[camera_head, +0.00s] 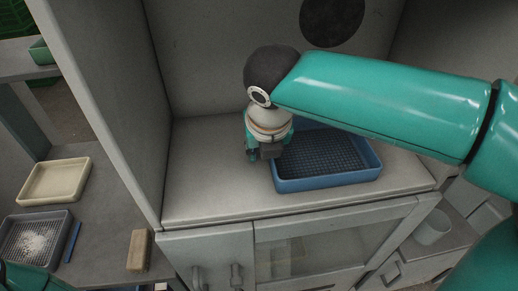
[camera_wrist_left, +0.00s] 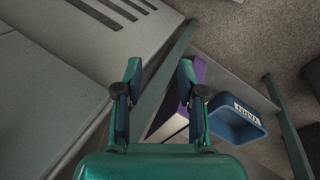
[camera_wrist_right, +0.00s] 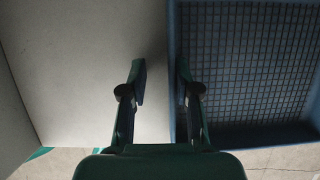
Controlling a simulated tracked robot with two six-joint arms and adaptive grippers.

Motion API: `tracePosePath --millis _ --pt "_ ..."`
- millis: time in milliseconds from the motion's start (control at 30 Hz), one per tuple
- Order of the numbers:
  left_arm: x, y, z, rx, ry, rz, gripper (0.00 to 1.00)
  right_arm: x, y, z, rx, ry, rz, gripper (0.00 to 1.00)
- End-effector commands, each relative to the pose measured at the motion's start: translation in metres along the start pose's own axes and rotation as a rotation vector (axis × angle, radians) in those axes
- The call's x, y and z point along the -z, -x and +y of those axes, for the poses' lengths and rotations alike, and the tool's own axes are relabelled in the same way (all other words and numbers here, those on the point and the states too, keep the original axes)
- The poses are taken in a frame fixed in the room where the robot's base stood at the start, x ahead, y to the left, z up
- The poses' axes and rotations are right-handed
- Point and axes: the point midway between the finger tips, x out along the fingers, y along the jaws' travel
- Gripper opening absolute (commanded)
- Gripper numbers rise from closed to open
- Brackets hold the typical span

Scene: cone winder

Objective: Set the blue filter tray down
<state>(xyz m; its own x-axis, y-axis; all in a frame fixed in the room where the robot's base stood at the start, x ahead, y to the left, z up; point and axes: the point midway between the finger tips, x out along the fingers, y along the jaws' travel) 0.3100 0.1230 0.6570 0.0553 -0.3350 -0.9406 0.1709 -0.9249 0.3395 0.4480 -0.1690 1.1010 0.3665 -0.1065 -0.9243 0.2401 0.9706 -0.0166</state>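The blue filter tray (camera_head: 328,181) with a dark mesh floor sits level on the pale cabinet worktop (camera_head: 210,190), inside the hood. My right gripper (camera_head: 263,153) points down at the tray's left end. In the right wrist view, its fingers (camera_wrist_right: 161,78) stand apart, one on each side of the tray's side wall (camera_wrist_right: 173,100). A gap shows between the left finger and the wall. My arm hides the tray's far right part in the head view. My left gripper (camera_wrist_left: 160,82) is open and empty, away from the tray.
A cream tray (camera_head: 54,182), a grey tray with white grains (camera_head: 36,238) and a tan block (camera_head: 139,250) stand on the left bench. The left wrist view shows a purple box (camera_wrist_left: 186,95) and a labelled blue bin (camera_wrist_left: 237,120). The worktop left of the tray is clear.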

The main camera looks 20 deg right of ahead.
Motion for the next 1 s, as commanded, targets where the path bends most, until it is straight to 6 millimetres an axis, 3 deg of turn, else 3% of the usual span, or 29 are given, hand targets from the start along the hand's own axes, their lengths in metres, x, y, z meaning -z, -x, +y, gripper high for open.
tracePosePath --millis 533,1000 --pt "0.000 0.007 0.003 0.000 0.000 0.000 0.39 -0.002 0.071 0.001 -0.003 0.002 -0.003 0.31" --pt "0.000 0.008 0.003 0.000 0.000 0.000 0.39 -0.001 0.077 0.001 -0.001 0.001 -0.001 0.31"
